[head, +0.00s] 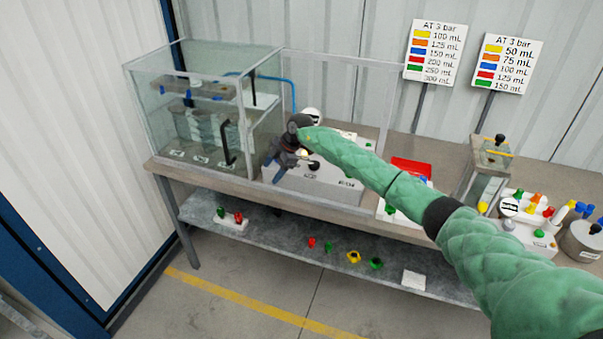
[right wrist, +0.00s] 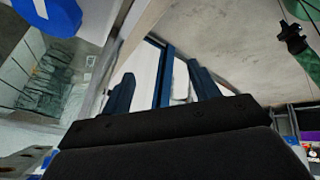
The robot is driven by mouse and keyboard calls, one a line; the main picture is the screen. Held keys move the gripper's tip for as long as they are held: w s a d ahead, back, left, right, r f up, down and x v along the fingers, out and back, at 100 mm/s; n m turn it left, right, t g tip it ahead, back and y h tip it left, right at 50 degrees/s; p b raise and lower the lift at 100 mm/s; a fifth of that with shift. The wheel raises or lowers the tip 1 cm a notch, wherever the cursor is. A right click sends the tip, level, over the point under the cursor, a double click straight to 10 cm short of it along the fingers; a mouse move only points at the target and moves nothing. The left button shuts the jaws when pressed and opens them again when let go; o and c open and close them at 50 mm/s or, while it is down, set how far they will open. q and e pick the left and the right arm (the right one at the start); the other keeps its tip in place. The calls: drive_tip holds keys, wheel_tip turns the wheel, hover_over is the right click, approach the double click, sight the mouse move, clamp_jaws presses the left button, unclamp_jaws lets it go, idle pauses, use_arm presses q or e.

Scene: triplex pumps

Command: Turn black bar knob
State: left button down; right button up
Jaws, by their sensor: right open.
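My right gripper (head: 271,170) reaches into the open-fronted clear enclosure on the bench, over the light panel. Its fingers are apart; the right wrist view also shows the two dark fingers (right wrist: 162,88) spread with nothing between them. A small black knob (head: 313,166) sits on the panel just to the right of the gripper; I cannot tell whether it is bar-shaped or whether they touch. The gripper and green sleeve hide part of the panel. Another black knob (head: 500,139) tops a stand at the right. My left gripper does not show.
A clear tank (head: 190,120) with a black handle stands at the left of the bench. A red tray (head: 411,168) lies behind my right arm. Coloured knobs (head: 536,199) crowd the bench's right end. The lower shelf (head: 320,262) holds several small coloured parts.

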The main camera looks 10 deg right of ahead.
sight(314, 163)
drive_tip(key=w+d+r+m+h, duration=0.1)
drive_tip(key=d+h, duration=0.1)
drive_tip(key=d, duration=0.3)
drive_tip(key=w+d+r+m+g+h, duration=0.1)
drive_tip(key=d+r, duration=0.1)
drive_tip(key=d, duration=0.3)
drive_tip(key=w+d+r+m+h, duration=0.1)
drive_tip(key=w+d+r+h, duration=0.1)
drive_tip(key=d, duration=0.3)
drive_tip(key=shift+d+r+h, duration=0.2)
drive_tip(key=shift+d+h, duration=0.05)
drive_tip(key=shift+h, duration=0.05)
drive_tip(key=shift+d, duration=0.2)
wheel_tip(314, 163, down, 6)
drive_tip(key=p, duration=0.3)
drive_tip(key=shift+p, duration=0.35)
drive_tip(key=shift+f, duration=0.85)
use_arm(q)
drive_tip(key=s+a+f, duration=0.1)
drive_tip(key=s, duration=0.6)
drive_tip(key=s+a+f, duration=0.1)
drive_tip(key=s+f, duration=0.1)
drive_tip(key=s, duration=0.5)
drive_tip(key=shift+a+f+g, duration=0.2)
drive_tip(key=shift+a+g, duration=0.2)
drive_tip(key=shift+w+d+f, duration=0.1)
use_arm(e)
drive_tip(key=c, duration=1)
